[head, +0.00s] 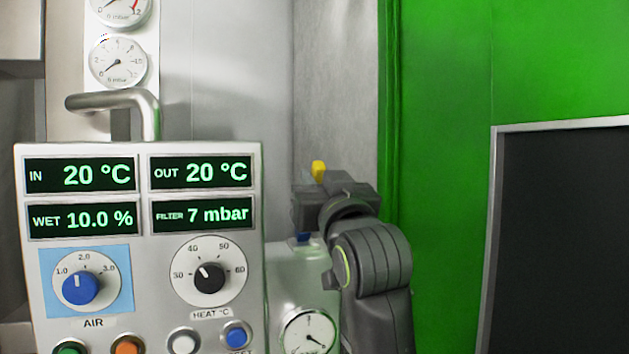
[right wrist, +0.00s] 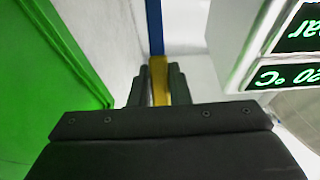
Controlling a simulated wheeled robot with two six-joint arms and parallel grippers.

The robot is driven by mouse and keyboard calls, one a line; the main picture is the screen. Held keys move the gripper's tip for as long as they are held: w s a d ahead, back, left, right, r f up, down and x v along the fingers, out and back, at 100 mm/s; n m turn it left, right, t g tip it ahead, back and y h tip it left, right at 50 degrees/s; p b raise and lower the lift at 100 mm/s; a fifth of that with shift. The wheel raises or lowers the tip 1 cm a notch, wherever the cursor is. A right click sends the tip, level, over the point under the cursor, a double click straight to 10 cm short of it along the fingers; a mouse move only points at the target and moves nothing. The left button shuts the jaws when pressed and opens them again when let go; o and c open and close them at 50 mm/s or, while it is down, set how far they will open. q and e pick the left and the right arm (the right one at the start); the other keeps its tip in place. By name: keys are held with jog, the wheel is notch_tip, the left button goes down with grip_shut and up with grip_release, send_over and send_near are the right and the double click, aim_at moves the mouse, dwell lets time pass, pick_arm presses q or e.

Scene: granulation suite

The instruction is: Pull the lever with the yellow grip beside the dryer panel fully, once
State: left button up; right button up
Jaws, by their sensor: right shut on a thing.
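The lever's yellow grip (head: 318,169) shows just above my right gripper in the head view, to the right of the dryer panel (head: 141,148). In the right wrist view the yellow grip (right wrist: 159,80) stands between the two fingers of my right gripper (right wrist: 159,88), which is shut on it. A blue bar (right wrist: 154,28) continues from the grip in that view. A small blue part (head: 303,238) shows under the gripper in the head view. My right gripper (head: 306,205) hides the rest of the lever. My left gripper is in neither view.
The dryer panel shows IN 20 °C, OUT 20 °C, WET 10.0 % and FILTER 7 mbar. A gauge (head: 309,332) sits low beside my right arm. A green wall (head: 440,90) and a dark framed board (head: 565,240) stand to the right.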

jog(key=shift+s+d+f, duration=0.15)
jog(key=shift+s+f, duration=0.35)
jog(key=shift+s, duration=0.05)
jog(key=shift+s+d+f+b, duration=0.2)
jog(key=shift+s+f+b, duration=0.4)
jog(key=shift+f+b, duration=0.35)
jog(key=shift+s+d+f, duration=0.1)
jog(key=shift+s, duration=0.15)
